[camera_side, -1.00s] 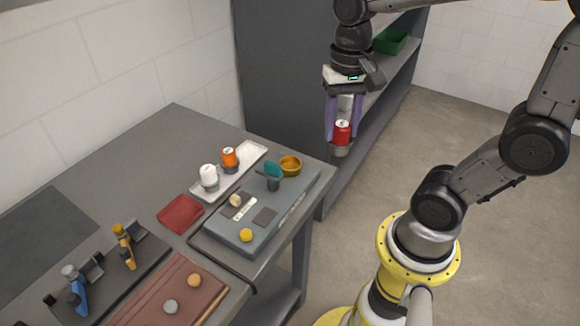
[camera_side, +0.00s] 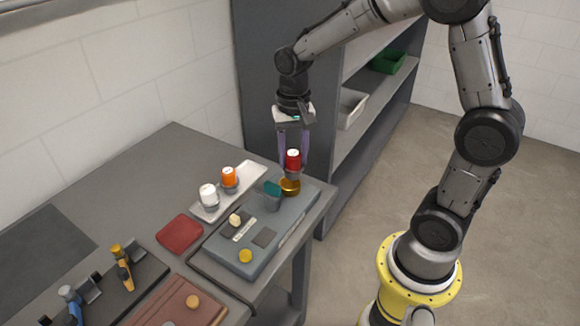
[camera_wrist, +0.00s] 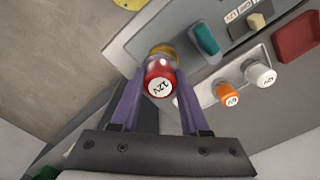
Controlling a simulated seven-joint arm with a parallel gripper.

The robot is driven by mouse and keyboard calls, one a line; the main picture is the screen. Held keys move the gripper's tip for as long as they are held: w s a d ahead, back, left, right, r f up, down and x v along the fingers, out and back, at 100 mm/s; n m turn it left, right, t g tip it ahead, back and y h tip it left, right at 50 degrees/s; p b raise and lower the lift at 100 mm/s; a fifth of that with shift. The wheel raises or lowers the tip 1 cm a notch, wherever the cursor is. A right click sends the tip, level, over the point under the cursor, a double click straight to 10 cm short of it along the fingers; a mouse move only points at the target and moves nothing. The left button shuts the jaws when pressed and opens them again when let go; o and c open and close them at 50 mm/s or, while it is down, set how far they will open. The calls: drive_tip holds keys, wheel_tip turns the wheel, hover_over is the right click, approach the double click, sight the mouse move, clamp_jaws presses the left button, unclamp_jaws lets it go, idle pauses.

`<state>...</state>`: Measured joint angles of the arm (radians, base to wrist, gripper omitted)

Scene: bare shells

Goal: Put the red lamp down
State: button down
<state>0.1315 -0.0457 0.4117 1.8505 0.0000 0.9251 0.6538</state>
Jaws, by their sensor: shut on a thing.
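The red lamp (camera_side: 292,159) has a pale label on its top, reading 12V in the wrist view (camera_wrist: 159,80). My gripper (camera_side: 292,165) is shut on it and holds it upright. In the side view the lamp appears right above the brass-coloured round socket (camera_side: 290,187) at the back right of the grey panel box (camera_side: 262,262). In the wrist view the lamp partly hides that socket (camera_wrist: 163,50). I cannot tell whether the lamp's base touches it. An orange lamp (camera_side: 229,177) and a white lamp (camera_side: 208,195) stand on a white tray (camera_side: 256,171).
A teal switch lever (camera_side: 272,190) stands close left of the socket. A yellow knob (camera_side: 245,256) is at the panel's front. A red pad (camera_side: 179,234) lies left of the panel. Clamps (camera_side: 122,262) stand front left. A shelf unit (camera_side: 340,150) stands behind the bench.

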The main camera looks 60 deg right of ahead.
sight(290, 170)
drive_tip(key=shift+w+f, duration=0.2)
drive_tip(key=shift+f, duration=0.1)
drive_tip(key=shift+w+f, duration=0.15)
drive_tip(key=shift+f, duration=0.75)
drive_tip(key=shift+w+f, duration=0.1)
drive_tip(key=shift+f, duration=0.8)
drive_tip(key=shift+f, duration=0.3)
drive_tip(key=shift+c, duration=2)
unclamp_jaws()
